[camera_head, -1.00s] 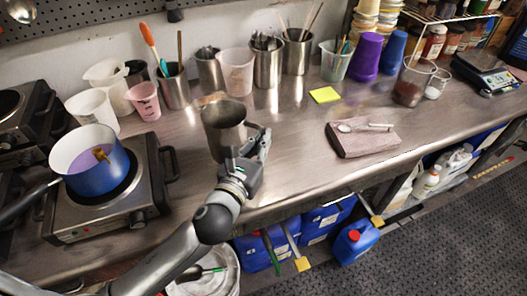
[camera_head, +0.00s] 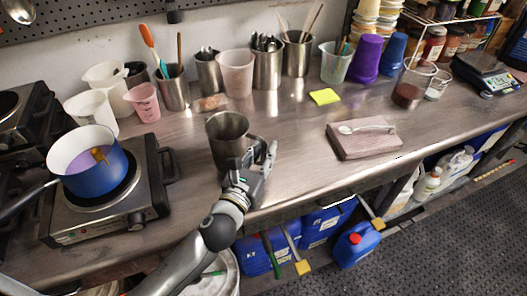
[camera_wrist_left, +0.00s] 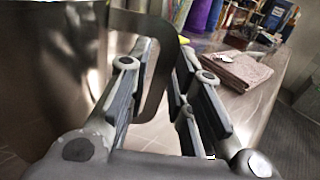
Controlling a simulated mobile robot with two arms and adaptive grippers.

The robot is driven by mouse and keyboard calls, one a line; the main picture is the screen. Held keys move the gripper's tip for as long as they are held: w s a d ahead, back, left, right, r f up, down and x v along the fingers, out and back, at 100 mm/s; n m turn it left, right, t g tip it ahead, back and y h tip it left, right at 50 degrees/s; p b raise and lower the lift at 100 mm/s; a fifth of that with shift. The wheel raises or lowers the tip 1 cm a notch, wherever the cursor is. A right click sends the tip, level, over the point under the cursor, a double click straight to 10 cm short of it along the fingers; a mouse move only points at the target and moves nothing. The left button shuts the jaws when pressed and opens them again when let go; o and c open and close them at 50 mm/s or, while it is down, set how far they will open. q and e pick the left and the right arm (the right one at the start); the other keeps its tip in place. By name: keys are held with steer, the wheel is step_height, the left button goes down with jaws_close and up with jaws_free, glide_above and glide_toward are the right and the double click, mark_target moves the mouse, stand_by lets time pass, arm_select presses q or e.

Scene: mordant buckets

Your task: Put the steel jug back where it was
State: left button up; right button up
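The steel jug (camera_head: 227,138) stands upright on the steel worktop, near its front edge and right of the hotplate. In the left wrist view the jug (camera_wrist_left: 50,70) fills the left side, its handle (camera_wrist_left: 160,85) showing as a dark strap between the fingers. My left gripper (camera_head: 260,165) is at the handle side of the jug. In the left wrist view its fingers (camera_wrist_left: 165,75) are spread, with a visible gap around the handle. The jug's base is partly hidden by the gripper. My right gripper is not in view.
A blue pot (camera_head: 92,168) sits on the hotplate (camera_head: 140,200) to the left. A small brownish patch (camera_head: 208,103) lies behind the jug. Steel and plastic containers line the back wall. A yellow note (camera_head: 324,96) and a folded cloth (camera_head: 362,140) lie to the right, with clear worktop between.

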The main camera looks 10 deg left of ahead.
arm_select(q)
steer(key=shift+r, duration=0.1)
steer(key=s, duration=0.3)
steer(key=s+a+b, duration=0.1)
steer(key=s, duration=0.2)
steer(key=s+a+b, duration=0.1)
steer(key=s, duration=0.3)
steer(key=shift+s+a, duration=0.2)
steer(key=shift+s, duration=0.7)
